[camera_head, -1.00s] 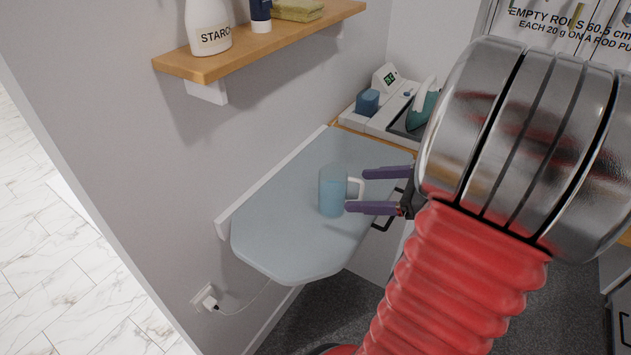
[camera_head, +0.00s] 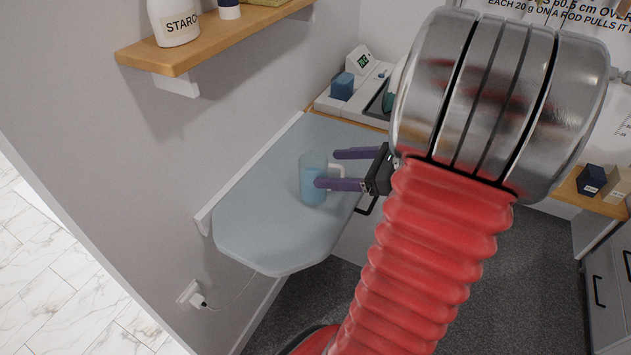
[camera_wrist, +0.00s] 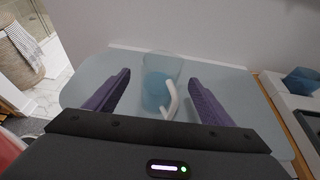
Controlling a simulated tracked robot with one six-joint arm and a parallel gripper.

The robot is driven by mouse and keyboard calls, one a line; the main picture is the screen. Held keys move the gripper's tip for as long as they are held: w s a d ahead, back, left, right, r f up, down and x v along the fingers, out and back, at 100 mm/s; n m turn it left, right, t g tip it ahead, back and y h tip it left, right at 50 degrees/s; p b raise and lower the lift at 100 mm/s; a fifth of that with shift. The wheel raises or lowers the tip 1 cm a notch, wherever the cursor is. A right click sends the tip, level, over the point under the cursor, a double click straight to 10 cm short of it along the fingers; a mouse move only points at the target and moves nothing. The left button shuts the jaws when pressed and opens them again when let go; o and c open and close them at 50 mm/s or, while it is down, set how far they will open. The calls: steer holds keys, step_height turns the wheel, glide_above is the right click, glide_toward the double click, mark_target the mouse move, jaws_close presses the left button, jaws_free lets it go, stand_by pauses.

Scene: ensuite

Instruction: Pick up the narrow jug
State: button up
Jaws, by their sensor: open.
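The narrow jug (camera_head: 311,186) is a clear tumbler-shaped jug with blue content and a white handle, upright on the grey-blue ironing board (camera_head: 262,226). My gripper (camera_head: 332,168) has purple fingers, open and level, reaching from the right at the jug's handle side. In the head view the near finger overlaps the jug's right edge. In the wrist view the jug (camera_wrist: 157,82) stands ahead, between the lines of the two spread fingers (camera_wrist: 160,95), with its handle turned towards my gripper. I cannot tell whether a finger touches it.
A wall runs along the board's left side, with a wooden shelf (camera_head: 215,38) above carrying a starch bottle (camera_head: 175,22). An iron station with a blue block (camera_head: 342,87) stands beyond the board. The board around the jug is clear. A plug and cord (camera_head: 198,300) hang below.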

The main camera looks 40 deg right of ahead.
mark_target(326, 168)
steer(key=shift+x, duration=2.25)
steer(key=shift+r+x, duration=0.2)
steer(key=shift+x, duration=2.4)
steer(key=shift+w, duration=0.1)
steer(key=c, duration=1.4)
